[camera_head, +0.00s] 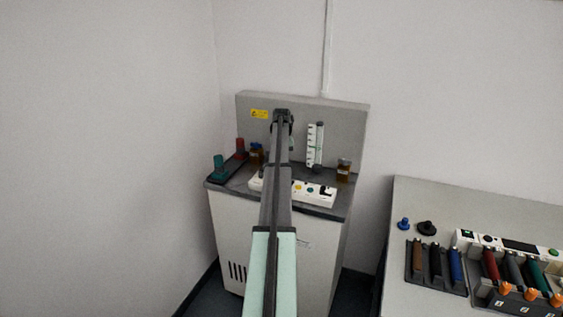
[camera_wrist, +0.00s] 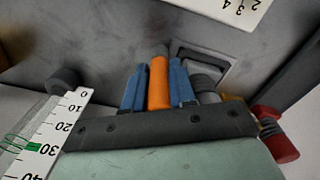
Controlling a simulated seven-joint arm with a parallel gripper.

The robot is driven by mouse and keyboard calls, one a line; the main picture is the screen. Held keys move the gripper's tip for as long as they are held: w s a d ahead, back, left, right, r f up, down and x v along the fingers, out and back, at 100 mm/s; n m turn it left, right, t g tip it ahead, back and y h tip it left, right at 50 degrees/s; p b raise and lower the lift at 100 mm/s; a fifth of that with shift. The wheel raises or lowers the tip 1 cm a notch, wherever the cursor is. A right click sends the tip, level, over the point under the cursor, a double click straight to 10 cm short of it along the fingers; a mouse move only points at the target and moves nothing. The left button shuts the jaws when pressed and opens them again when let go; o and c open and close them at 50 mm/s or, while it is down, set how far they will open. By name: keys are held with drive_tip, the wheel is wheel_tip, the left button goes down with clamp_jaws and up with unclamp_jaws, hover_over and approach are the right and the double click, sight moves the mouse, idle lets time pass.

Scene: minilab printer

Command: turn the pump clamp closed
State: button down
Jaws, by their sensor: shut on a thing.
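In the wrist view, an orange lever-like piece (camera_wrist: 158,84) stands between the two blue fingers of my gripper (camera_wrist: 157,90). The fingers are shut on it. I take it to be the pump clamp's handle; its far end meets a small pale metal part (camera_wrist: 161,50). A grey ribbed cylinder (camera_wrist: 206,86) stands just right of the fingers. In the head view, my arm reaches to the grey back panel of the cabinet, and my gripper (camera_head: 283,119) is small and dark there. The arm hides the clamp in that view, and I cannot tell how far it is turned.
A white scale (camera_head: 315,146) stands right of my gripper, and also shows in the wrist view (camera_wrist: 50,137). Amber bottles (camera_head: 344,170), a white control strip (camera_head: 314,194) and a rack with red and green tools (camera_head: 229,165) crowd the cabinet top. A red-capped thing (camera_wrist: 275,135) is close right.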

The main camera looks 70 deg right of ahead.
drive_tip(key=shift+n, duration=1.7)
drive_tip(key=c, duration=0.9)
unclamp_jaws()
wheel_tip(320, 180, up, 14)
drive_tip(key=shift+f, duration=0.1)
